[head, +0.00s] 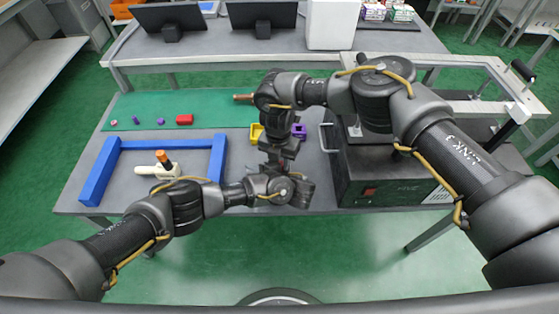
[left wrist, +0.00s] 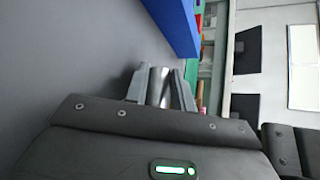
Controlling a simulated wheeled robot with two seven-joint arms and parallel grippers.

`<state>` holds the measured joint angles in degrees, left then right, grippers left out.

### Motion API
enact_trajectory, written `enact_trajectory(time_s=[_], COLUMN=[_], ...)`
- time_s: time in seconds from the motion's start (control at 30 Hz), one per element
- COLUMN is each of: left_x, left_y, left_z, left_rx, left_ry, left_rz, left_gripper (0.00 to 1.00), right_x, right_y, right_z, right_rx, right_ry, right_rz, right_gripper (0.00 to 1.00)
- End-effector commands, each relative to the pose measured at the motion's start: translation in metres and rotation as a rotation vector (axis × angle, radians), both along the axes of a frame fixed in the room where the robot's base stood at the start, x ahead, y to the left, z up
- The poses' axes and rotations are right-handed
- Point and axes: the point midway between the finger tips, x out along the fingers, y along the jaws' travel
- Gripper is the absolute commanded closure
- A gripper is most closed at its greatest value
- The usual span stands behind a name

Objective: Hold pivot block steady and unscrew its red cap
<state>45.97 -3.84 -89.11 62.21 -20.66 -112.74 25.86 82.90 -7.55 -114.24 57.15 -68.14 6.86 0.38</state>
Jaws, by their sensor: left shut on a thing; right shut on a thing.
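The fingers of my left gripper (left wrist: 160,84) are shut on a silver metal cylinder (left wrist: 158,86), perhaps part of the pivot block, in the left wrist view. In the head view my left gripper (head: 276,176) is at the front middle of the table, with its fingers and held thing mostly hidden. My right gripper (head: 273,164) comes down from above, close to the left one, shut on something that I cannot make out. I cannot tell a red cap there. A red block (head: 184,119) lies on the green mat.
A blue frame (head: 98,172) surrounds a white fixture with an orange-brown top (head: 165,159) at left. Small purple pieces (head: 136,121) lie on the green mat (head: 150,105). Yellow (head: 257,132) and purple (head: 299,131) holders stand behind my grippers. A dark box (head: 390,180) stands at right.

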Motion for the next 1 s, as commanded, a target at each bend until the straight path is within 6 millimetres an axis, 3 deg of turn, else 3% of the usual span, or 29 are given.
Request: enact_trajectory(time_s=[0.03,0.07,0.27,0.67,1.0], left_x=[0.000,0.000,0.000,0.000,0.000], left_y=[-0.001,-0.001,-0.001,0.000,0.000], left_z=[0.000,0.000,0.000,0.000,0.000], left_rx=[-0.001,-0.001,-0.001,-0.001,0.000], left_ry=[0.001,0.001,0.000,0.000,0.000], left_rz=[-0.002,-0.002,-0.001,-0.001,0.000], left_gripper=[1.00,1.00,1.00,1.00,1.00], right_x=[0.000,0.000,0.000,0.000,0.000], right_y=[0.001,0.001,0.001,0.000,0.001], right_z=[0.000,0.000,0.000,0.003,0.023], right_rx=[0.002,0.002,0.001,0.001,0.001], right_ry=[-0.001,-0.001,0.000,0.000,0.000], right_rz=[0.000,0.000,-0.002,-0.003,-0.003], right_gripper=[0.92,0.68,0.42,0.42,0.42])
